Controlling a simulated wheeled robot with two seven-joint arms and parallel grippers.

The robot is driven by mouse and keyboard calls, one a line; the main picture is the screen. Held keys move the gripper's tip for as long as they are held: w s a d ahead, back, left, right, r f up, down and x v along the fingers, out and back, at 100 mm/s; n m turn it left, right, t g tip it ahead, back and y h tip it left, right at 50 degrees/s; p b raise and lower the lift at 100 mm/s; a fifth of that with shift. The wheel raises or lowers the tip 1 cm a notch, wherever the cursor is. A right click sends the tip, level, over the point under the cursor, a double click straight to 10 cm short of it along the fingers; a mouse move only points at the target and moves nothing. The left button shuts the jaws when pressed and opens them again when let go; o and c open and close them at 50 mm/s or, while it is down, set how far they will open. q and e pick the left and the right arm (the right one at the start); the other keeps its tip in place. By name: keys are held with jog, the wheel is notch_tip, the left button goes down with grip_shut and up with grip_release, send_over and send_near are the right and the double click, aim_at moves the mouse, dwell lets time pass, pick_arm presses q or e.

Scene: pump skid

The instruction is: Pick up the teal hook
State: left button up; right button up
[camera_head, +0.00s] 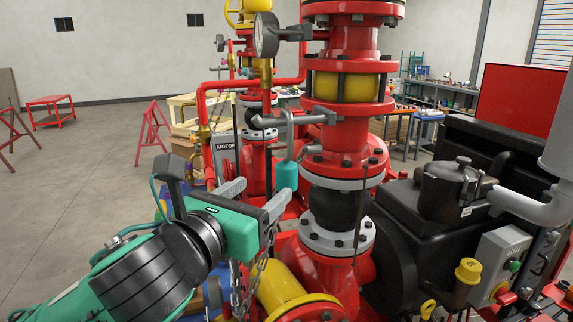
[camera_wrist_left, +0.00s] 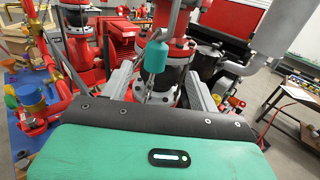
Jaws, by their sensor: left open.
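The teal hook has a teal cylindrical grip (camera_head: 286,176) below a bent grey rod (camera_head: 289,132). It hangs upright beside a grey bracket on the red pipe column. In the left wrist view the teal grip (camera_wrist_left: 155,56) shows beyond the palm, between the directions of the two fingers. My left gripper (camera_head: 267,188) is open, its grey fingers pointing toward the grip from the lower left. It also shows in the left wrist view (camera_wrist_left: 157,72). No contact with the grip is visible, and the exact gap is hard to judge. My right gripper is not in view.
The red column (camera_head: 341,134) with bolted flanges stands close behind the hook. A pressure gauge (camera_head: 267,35) sits above. A chain (camera_head: 258,275) hangs below the gripper. A black motor block (camera_head: 430,225) fills the right. Open floor (camera_head: 85,180) lies at the left.

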aim_at(282, 171)
pick_arm(q)
jog(key=p+x, duration=0.3)
jog(key=x, duration=0.4)
jog(key=shift+w+p, duration=0.15)
jog(key=shift+p, duration=0.15)
jog(key=shift+w+d+r+p, duration=0.15)
jog(key=shift+w+p, duration=0.3)
jog(key=p+x, duration=0.2)
jog(key=x, duration=0.1)
jog(key=shift+w+p, duration=0.3)
jog(key=shift+w, duration=0.1)
jog(key=shift+w+d, duration=0.2)
jog(key=shift+w, duration=0.05)
jog(key=shift+c, duration=0.4)
jog(key=c, duration=1)
